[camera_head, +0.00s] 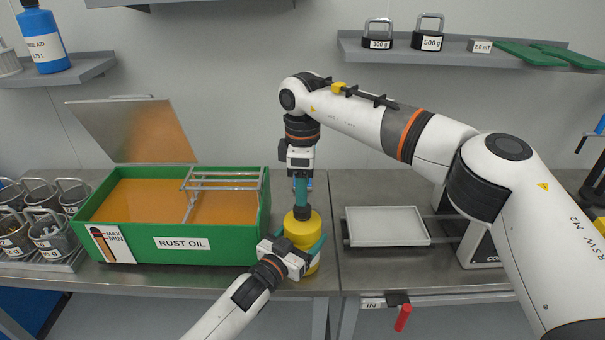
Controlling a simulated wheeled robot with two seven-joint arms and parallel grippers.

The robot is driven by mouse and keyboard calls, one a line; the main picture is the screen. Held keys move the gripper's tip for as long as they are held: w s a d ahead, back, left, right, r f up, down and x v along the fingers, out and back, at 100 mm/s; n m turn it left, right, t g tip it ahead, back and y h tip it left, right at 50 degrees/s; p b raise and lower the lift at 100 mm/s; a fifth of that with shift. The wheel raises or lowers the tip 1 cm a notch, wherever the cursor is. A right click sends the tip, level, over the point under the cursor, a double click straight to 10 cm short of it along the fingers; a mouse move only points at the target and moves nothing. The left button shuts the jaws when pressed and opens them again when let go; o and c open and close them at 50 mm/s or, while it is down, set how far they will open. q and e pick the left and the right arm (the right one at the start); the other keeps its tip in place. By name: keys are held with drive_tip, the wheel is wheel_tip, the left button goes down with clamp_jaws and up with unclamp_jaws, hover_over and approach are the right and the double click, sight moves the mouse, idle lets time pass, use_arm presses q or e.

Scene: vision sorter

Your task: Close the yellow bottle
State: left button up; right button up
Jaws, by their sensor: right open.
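The yellow bottle (299,228) stands upright on the steel bench, just right of the green rust oil box. A dark piece, its cap or neck, shows at its top; I cannot tell which. My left gripper (301,240) reaches in from below, with teal fingers on both sides of the bottle's body, and appears shut on it. My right gripper (302,203) points straight down over the bottle's top, with its teal fingers at the dark piece. It is open. The fingers partly hide the bottle's top and the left gripper hides its lower front.
The green rust oil box (220,257) with its raised lid (135,130) and metal rack stands close on the left. A scale with a grey tray (386,226) is on the right. Metal cups (52,238) stand far left. Shelves hang above.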

drive_tip(key=n, duration=0.4)
drive_tip(key=shift+r+n, duration=0.15)
drive_tip(key=shift+n, duration=0.25)
drive_tip(key=n, duration=0.6)
drive_tip(key=shift+r+n, duration=0.25)
drive_tip(key=shift+n, duration=0.15)
drive_tip(key=n, duration=0.4)
drive_tip(key=shift+r+n, duration=0.15)
drive_tip(key=shift+n, duration=0.15)
drive_tip(key=n, duration=0.4)
drive_tip(key=shift+r, duration=0.15)
drive_tip(key=n, duration=0.4)
drive_tip(key=shift+r+n, duration=0.15)
drive_tip(key=shift+n, duration=0.25)
drive_tip(key=n, duration=0.6)
drive_tip(key=shift+r+n, duration=0.25)
drive_tip(key=shift+n, duration=0.05)
drive_tip(key=n, duration=0.4)
drive_tip(key=shift+r, duration=0.15)
drive_tip(key=n, duration=0.6)
drive_tip(key=shift+r, duration=0.15)
